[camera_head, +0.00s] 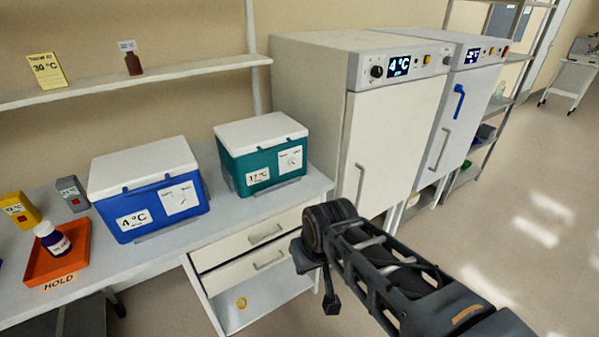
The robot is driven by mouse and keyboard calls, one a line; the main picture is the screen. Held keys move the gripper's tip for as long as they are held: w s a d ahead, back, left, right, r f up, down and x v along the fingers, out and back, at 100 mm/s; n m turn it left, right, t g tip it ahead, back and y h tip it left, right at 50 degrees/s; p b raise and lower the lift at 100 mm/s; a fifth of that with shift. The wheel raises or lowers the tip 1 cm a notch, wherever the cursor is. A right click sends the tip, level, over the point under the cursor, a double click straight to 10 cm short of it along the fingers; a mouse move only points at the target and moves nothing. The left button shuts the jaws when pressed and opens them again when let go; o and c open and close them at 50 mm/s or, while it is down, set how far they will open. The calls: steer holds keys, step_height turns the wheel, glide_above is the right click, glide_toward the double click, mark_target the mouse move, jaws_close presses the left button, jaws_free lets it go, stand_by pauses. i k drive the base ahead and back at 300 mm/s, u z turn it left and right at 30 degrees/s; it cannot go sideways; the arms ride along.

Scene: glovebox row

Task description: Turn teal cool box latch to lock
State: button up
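The teal cool box (238,174) with a white lid stands on the bench, left of the tall white cabinets. Its front has a "17 °C" label and a white latch plate (290,158) with a small round latch; its exact setting is too small to read. My arm reaches in from the lower right, in front of the drawers. My gripper (330,297) seems to be the dark part hanging below the arm's end, in front of the drawers and clear of the teal box. Its fingers are not clear enough to tell open from shut.
A blue cool box (160,226) marked "4 °C" stands left of the teal one. An orange HOLD tray (75,265) holds a purple-labelled bottle (52,238). A shelf (150,80) runs above the bench. A cabinet (400,130) showing "4 °C" stands right. The floor at right is clear.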

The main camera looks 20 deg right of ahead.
mark_target(293, 162)
steer(key=z, duration=0.75)
steer(key=i, duration=0.4)
steer(key=u, duration=1.4)
